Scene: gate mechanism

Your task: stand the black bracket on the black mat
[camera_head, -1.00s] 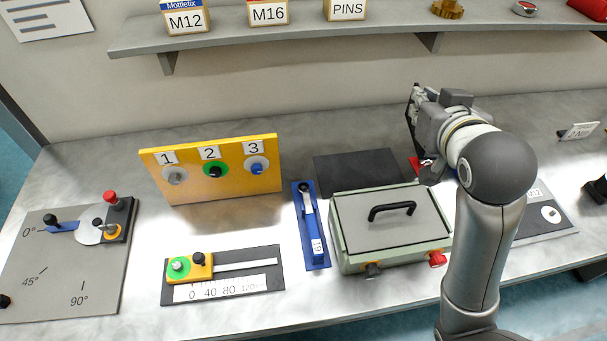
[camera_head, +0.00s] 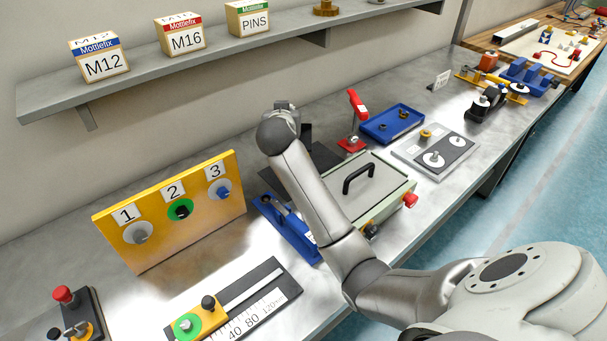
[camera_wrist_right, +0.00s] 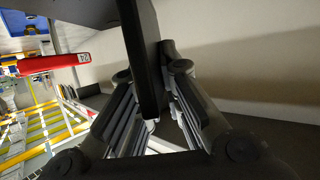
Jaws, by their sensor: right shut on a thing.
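My right gripper (camera_wrist_right: 150,80) is shut on the black bracket (camera_wrist_right: 143,55). In the right wrist view the bracket's upright bar stands between the fingers, and a wider dark plate shows at the top left. In the head view my right arm's wrist hides most of the gripper. A dark piece beside the wrist, probably the bracket (camera_head: 306,136), stands out against the wall. The black mat (camera_head: 325,157) lies on the bench behind the green box, partly covered by my arm. I cannot tell whether the bracket touches the mat. My left gripper is out of view.
The green box (camera_head: 385,185) with a black handle is right of my forearm. A red clamp-like piece (camera_head: 357,120) and a blue tray (camera_head: 393,123) stand beyond it. The yellow numbered panel (camera_head: 170,212) is at left, and the shelf (camera_head: 210,55) runs above.

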